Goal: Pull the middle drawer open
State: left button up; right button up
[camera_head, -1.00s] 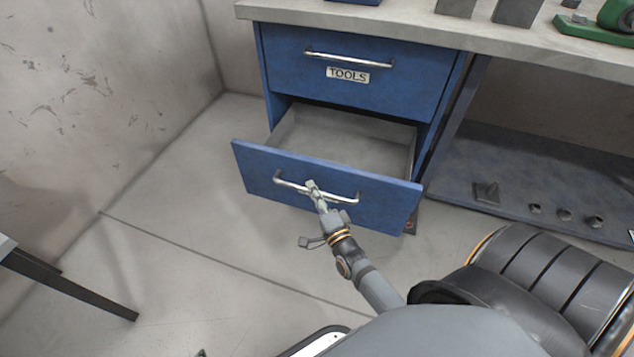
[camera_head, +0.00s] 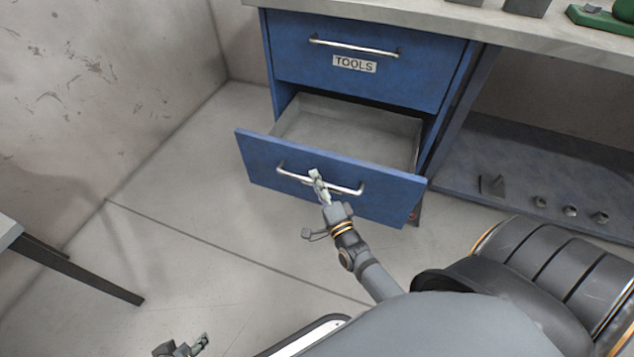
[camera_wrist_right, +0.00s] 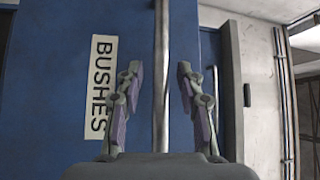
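The drawer below the TOOLS drawer stands pulled out, its blue front (camera_head: 245,160) well forward of the cabinet and its grey inside (camera_head: 345,125) showing empty. Its silver bar handle (camera_head: 348,189) runs across the front. In the right wrist view the two fingers (camera_wrist_right: 158,90) stand apart on either side of the handle (camera_wrist_right: 161,50), with a gap on each side. A BUSHES label (camera_wrist_right: 101,87) shows on the front there. My left gripper (camera_head: 200,342) is partly visible at the bottom edge; its opening is unclear.
The shut TOOLS drawer (camera_head: 300,62) is above, under the grey worktop (camera_head: 460,25). A lower shelf (camera_head: 470,150) with several small parts is to the right. A table leg (camera_head: 80,272) stands at left. The floor (camera_head: 190,215) left of the drawer is clear.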

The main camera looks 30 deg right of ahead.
jog(key=s+f, duration=0.1)
jog(key=s, duration=1)
jog(key=shift+s+a+f, duration=0.3)
jog(key=shift+s+a, duration=0.05)
jog(key=shift+a, duration=0.05)
